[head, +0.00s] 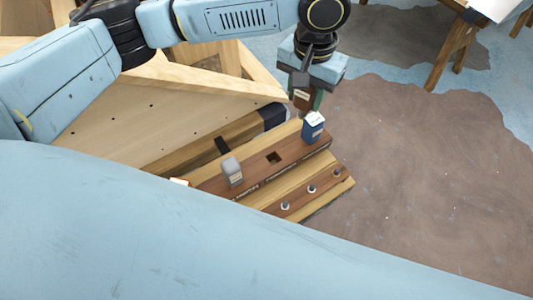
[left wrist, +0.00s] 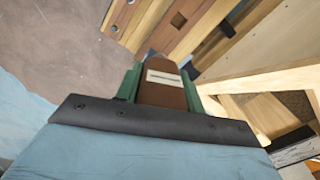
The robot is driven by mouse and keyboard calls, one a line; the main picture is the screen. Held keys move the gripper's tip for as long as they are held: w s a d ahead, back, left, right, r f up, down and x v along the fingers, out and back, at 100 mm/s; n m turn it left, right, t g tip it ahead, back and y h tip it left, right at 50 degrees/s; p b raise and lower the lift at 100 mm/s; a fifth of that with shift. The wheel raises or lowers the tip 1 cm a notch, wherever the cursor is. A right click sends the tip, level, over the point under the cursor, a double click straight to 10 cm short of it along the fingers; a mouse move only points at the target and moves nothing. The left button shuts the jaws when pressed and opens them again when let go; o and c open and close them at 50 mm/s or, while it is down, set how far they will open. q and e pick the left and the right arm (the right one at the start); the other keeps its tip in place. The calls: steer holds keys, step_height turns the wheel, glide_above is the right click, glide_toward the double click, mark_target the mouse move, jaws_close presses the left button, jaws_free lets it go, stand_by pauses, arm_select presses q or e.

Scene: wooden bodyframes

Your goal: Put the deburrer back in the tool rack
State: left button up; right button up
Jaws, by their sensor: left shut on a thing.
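The tool rack (head: 252,182) is a dark wooden strip with a square empty slot (head: 274,157) at its middle, on a lighter wooden base. My left gripper (head: 304,99) is shut on the deburrer (head: 301,96), a brown block with a white label, in the head view just beyond the rack's far end. The left wrist view shows the deburrer (left wrist: 163,93) between the green fingers, its lower end hidden. The rack's slot (left wrist: 179,19) shows above it in that view, apart from the deburrer. My right gripper is not in view.
A blue tool (head: 313,128) stands in the rack at its far end and a grey tool (head: 232,171) at its near end. Several bolts dot the front board (head: 311,189). A wooden frame (head: 165,110) stands left of the rack. Open floor (head: 420,170) lies to the right.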

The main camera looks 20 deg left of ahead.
arm_select(q)
steer(key=m, duration=0.2)
steer(key=f+m+p, duration=0.1)
steer(key=m, duration=0.3)
steer(key=shift+d+f+p, duration=0.2)
steer(key=shift+f+p, duration=0.15)
steer(key=shift+p, duration=0.05)
steer(key=shift+w+a+f+m, duration=0.15)
steer(key=shift+f+m, duration=0.2)
steer(key=shift+m, duration=0.55)
steer(key=shift+s+a+f+m+p, duration=0.55)
steer(key=shift+a+f+m, duration=0.3)
steer(key=shift+f+m, duration=2)
steer(key=shift+s+a+f+m+p, duration=0.35)
steer(key=shift+a+f+m+p, duration=0.45)
steer(key=shift+f+m, duration=1.95)
steer(key=shift+s+a+f+m+p, duration=0.5)
steer(key=shift+a+f+m, duration=0.45)
steer(key=shift+f+m, duration=1.9)
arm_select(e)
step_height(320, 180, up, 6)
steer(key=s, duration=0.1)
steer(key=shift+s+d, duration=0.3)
arm_select(q)
steer(key=shift+f+n, duration=0.85)
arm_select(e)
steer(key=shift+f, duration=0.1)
